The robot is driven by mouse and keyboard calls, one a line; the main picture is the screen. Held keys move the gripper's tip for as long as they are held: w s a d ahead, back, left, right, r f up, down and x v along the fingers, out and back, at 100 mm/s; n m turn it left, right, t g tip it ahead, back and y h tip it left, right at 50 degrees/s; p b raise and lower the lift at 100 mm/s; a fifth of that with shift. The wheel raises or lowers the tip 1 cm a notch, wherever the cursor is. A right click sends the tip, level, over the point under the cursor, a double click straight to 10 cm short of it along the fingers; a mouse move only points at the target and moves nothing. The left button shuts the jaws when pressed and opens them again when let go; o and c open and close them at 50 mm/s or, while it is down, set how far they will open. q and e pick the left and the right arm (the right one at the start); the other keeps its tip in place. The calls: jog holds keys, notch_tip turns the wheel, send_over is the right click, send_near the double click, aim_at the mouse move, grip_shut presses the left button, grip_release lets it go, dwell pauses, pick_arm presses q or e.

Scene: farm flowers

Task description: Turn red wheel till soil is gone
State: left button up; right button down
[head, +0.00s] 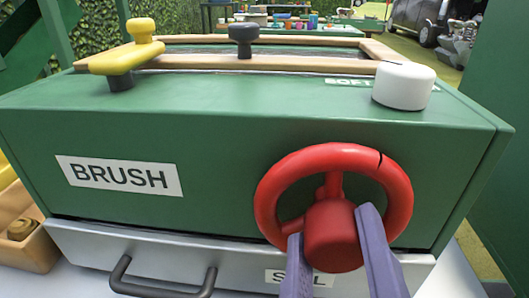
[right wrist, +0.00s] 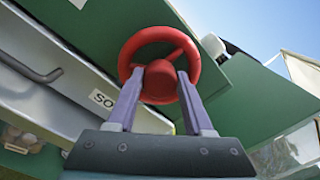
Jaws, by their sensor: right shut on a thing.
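The red wheel (head: 401,190) is mounted on the front of a green box (head: 225,160) labelled BRUSH. It has a round hub, and a dark mark shows at the upper right of its rim. My right gripper (head: 331,235) is at the wheel, its two purple fingers on either side of the red hub and closed on it. The right wrist view also shows the fingers (right wrist: 160,85) on both sides of the hub inside the rim. No soil shows in these frames. My left gripper is not in view.
A silver drawer (head: 230,262) with a dark handle (head: 160,290) sits below, its SOIL label partly hidden. On top are a yellow handle (head: 127,58), a dark knob (head: 243,38) and a white knob (head: 403,85). A wooden crate (head: 38,250) stands at left.

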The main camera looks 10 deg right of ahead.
jog(key=shift+m, duration=0.7)
